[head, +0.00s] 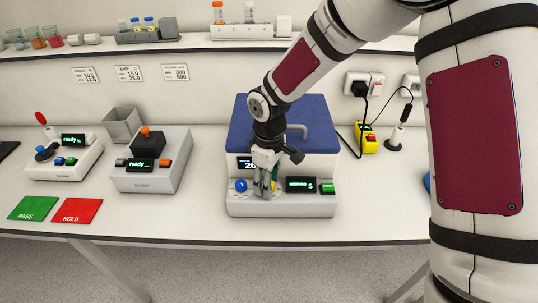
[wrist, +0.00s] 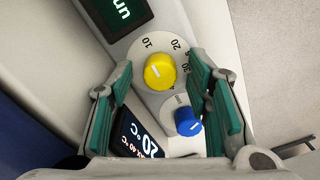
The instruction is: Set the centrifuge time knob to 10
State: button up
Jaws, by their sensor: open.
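The centrifuge (head: 240,207) is a white box with a blue lid (head: 255,120), which looks closed. Its yellow knob (wrist: 160,72) shows in the wrist view on a round dial marked 10, 20 and 30. The knob's white mark points to the upper left, near the 10 side; I cannot tell the exact setting. A blue knob (wrist: 188,121) sits just beside it. My gripper (head: 265,188) is open over the front panel and mostly hides the yellow knob in the head view. In the wrist view its green-padded fingers (wrist: 165,90) stand on either side of the yellow knob, with no clear contact.
The front panel has a display (head: 300,185) reading something like "uneven" and a green button (head: 328,188). Other machines (head: 150,170) stand to the left, with green PASS (head: 33,208) and red HOLD (head: 77,211) mats. A yellow box (head: 366,140) with a cable is right.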

jog(key=m, duration=0.3)
jog(key=shift+s+p, duration=0.1)
jog(key=shift+p, duration=0.2)
jog(key=m+p, duration=0.1)
jog(key=m, duration=0.3)
jog(key=shift+m, duration=0.3)
jog(key=m+p, duration=0.1)
jog(key=m, duration=0.5)
jog(key=shift+r+m+p, duration=0.15)
jog(key=shift+m+p, duration=0.15)
jog(key=shift+m, duration=0.3)
notch_tip(320, 180, up, 14)
jog(key=b, duration=0.2)
jog(key=shift+f, duration=0.2)
